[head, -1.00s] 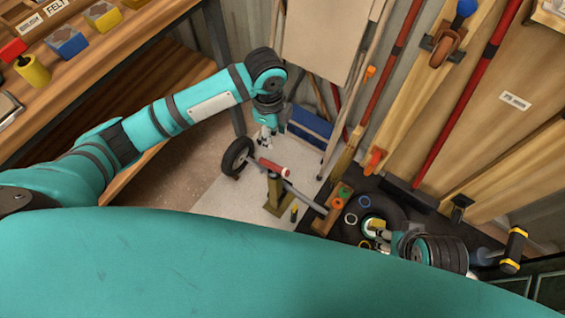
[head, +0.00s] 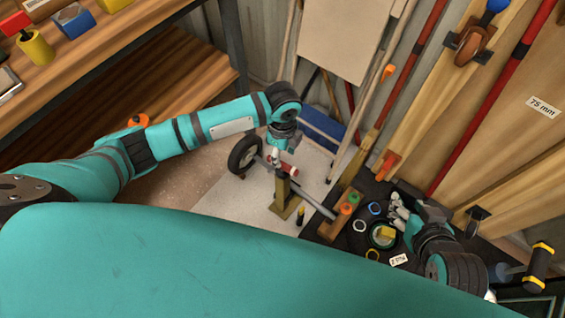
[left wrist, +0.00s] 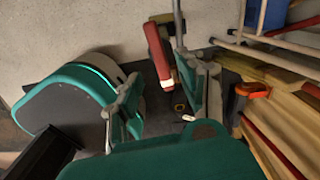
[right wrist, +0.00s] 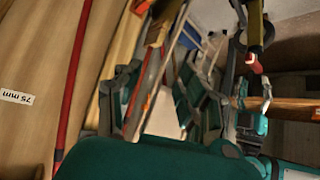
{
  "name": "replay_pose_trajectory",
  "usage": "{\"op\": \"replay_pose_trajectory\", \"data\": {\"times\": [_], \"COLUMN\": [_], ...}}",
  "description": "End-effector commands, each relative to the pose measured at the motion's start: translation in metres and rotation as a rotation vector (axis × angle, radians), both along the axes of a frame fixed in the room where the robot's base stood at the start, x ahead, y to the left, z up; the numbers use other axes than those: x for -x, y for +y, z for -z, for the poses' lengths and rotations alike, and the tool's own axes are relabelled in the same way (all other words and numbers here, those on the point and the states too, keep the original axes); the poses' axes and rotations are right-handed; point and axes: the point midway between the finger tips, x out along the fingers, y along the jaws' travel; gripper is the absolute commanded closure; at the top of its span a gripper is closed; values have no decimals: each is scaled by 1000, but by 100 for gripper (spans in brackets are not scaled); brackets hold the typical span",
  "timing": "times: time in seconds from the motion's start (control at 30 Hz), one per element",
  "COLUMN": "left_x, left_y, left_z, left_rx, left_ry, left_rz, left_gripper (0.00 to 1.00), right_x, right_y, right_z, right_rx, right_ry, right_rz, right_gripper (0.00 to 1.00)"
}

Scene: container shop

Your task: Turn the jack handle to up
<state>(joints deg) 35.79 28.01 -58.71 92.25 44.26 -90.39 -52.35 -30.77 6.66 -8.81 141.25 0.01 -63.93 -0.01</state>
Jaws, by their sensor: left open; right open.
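The jack has a brass-coloured post (head: 283,195), a grey bar, a black wheel (head: 245,154) and a red handle (head: 287,168), standing on the pale floor mat. My left gripper (head: 275,158) is open at the red handle, overlapping it in the head view. In the left wrist view the red handle (left wrist: 158,55) appears between the two open fingers; whether they touch it is unclear. My right gripper (head: 397,208) is open and empty, over the dark tray to the right of the jack.
The dark tray (head: 325,232) holds a wooden block, coloured rings, a yellow piece (head: 386,233) and a small label (head: 398,260). A blue box (head: 322,127) and leaning poles stand behind the jack. A wooden shelf (head: 110,85) is at left. Boards lean at right.

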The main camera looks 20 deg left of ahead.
Motion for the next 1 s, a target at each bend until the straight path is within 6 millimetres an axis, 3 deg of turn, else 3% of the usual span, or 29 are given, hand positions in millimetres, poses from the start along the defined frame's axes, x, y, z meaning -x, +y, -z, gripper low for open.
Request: {"op": "replay_pose_trajectory", "data": {"times": [0.2, 0.5, 0.87, 1.0], "left_x": [0, 0, 0, 0], "left_y": [1, 0, 0, 0], "left_z": [29, 50, 52, 52], "left_rx": [-2, 0, 0, -1], "left_ry": [0, 0, -1, -1], "left_rz": [-1, -1, 0, -1], "left_gripper": [60, 60, 60, 75], "right_x": [-33, -54, -57, -57], "right_y": [13, 24, 25, 25], "right_z": [-27, -62, -68, -68], "right_rx": [-52, -100, -108, -108], "right_ry": [-226, -434, -464, -464], "right_rz": [-17, -30, -32, -32], "right_gripper": [60, 60, 60, 60]}}
